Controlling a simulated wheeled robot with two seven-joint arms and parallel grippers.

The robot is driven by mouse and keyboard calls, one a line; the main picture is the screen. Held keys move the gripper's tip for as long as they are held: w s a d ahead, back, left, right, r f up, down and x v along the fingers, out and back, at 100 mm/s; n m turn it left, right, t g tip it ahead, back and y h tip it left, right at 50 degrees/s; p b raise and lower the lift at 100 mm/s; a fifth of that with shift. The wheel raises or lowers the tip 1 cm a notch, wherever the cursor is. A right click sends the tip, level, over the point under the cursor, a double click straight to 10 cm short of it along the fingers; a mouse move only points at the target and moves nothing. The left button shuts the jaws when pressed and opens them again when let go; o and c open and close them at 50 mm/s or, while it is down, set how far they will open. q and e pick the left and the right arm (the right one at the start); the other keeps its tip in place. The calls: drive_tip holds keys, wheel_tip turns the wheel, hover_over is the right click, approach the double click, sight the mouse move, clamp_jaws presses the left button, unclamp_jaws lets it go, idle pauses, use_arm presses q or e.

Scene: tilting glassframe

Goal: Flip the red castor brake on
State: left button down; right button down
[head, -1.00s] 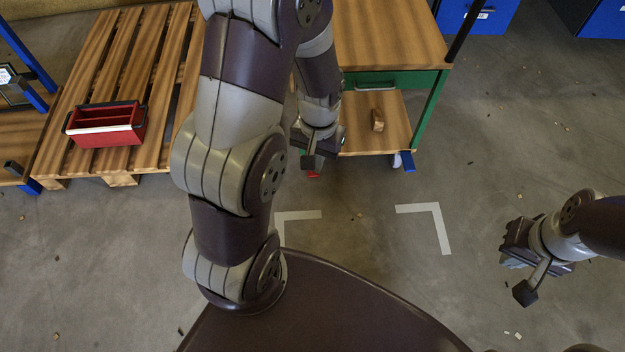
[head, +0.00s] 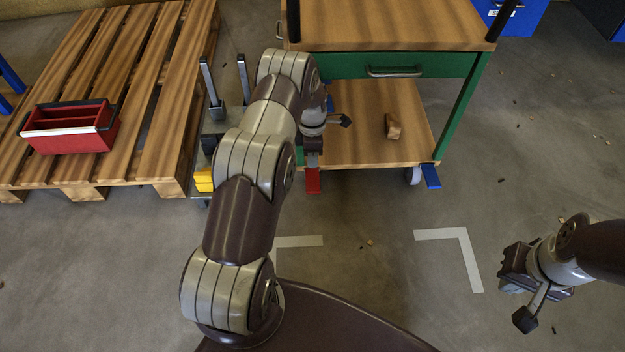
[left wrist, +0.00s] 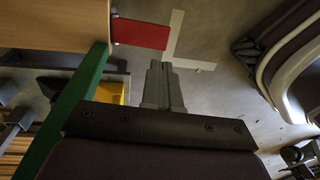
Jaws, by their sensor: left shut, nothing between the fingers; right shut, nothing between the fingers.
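The red castor brake (head: 312,181) is a flat red pedal at the near left corner of the green trolley (head: 445,120), low by the floor. In the left wrist view the red pedal (left wrist: 140,33) sticks out from the trolley corner. My left gripper (head: 312,158) is just above or behind the pedal in the head view. Its closed fingers (left wrist: 162,78) show in the left wrist view, just below the pedal's free end in the picture; whether they touch it I cannot tell. The red pedal's castor wheel is hidden. My right gripper (head: 515,268) is shut and empty over the floor at the right.
A blue brake pedal (head: 431,176) sits at the trolley's right corner. A wooden block (head: 392,127) lies on the lower shelf. A pallet (head: 150,130) with a red toolbox (head: 70,128) stands left; a yellow item (head: 204,180) is beside my left arm. Floor in front is clear.

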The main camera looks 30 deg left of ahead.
sight(313, 188)
use_arm(q)
drive_tip(key=f+b, duration=0.1)
drive_tip(key=f, duration=0.2)
drive_tip(key=f+b, duration=0.2)
drive_tip(key=f, duration=0.1)
drive_tip(key=s+f+b, duration=0.1)
drive_tip(key=f+b, duration=0.1)
drive_tip(key=f, duration=0.2)
drive_tip(key=shift+d, duration=0.35)
drive_tip(key=shift+r, duration=0.1)
